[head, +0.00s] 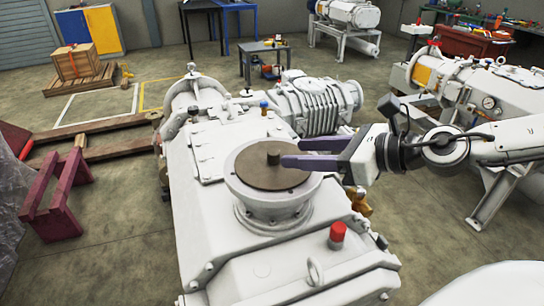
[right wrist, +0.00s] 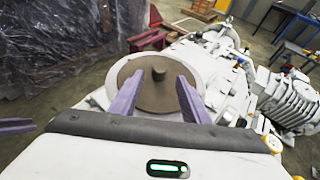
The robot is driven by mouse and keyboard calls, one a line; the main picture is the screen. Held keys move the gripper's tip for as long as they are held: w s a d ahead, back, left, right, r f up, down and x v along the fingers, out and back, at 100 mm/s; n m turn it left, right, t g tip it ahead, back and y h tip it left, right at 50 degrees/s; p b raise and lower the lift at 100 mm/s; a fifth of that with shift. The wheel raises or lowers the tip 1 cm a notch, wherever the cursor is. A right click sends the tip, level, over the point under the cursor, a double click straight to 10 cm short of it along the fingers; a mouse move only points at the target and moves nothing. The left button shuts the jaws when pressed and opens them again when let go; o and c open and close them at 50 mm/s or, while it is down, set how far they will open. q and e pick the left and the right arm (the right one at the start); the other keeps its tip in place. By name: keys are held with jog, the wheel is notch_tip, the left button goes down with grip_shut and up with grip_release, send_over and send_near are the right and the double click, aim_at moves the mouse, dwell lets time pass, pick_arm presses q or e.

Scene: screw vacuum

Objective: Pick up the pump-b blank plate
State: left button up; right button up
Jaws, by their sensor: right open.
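The pump-b blank plate (head: 262,177) is a brown round disc with a short knob (head: 273,155) at its centre. It lies flat on the round white flange of the large white pump in the head view. It also shows in the right wrist view (right wrist: 158,98). My right gripper (head: 288,152) is open, with its purple fingers reaching in from the right over the plate. In the right wrist view the fingers lie on either side of the knob, apart from it. A purple finger-like piece, perhaps of my left gripper, shows at the left edge there.
The white pump (head: 215,225) fills the middle, with a red cap (head: 337,232) and a lifting eye near its front. A ribbed unit (head: 320,105) stands behind. Another pump (head: 480,85) is at the right. A dark red stand (head: 58,195) and plastic wrap lie at the left.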

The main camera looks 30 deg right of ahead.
aim_at(272, 151)
jog(key=shift+p+x, duration=0.4)
jog(key=shift+x, duration=0.6)
jog(key=shift+w+a, duration=0.1)
jog(key=shift+w, duration=0.25)
jog(key=shift+w+a+f+p, duration=0.15)
jog(key=shift+w+a+p, duration=0.2)
jog(key=shift+p, duration=0.35)
jog(key=shift+x, duration=0.85)
jog(key=shift+w+f+b, duration=0.4)
jog(key=shift+w+b, duration=0.1)
jog(key=shift+b, duration=0.25)
pick_arm(q)
jog(key=shift+w+r+b, duration=0.3)
jog(key=shift+w+b, duration=0.05)
jog(key=shift+b, duration=0.05)
pick_arm(e)
jog(key=shift+w+a, duration=0.25)
jog(key=shift+w, duration=0.25)
jog(key=shift+r, duration=0.1)
grip_shut()
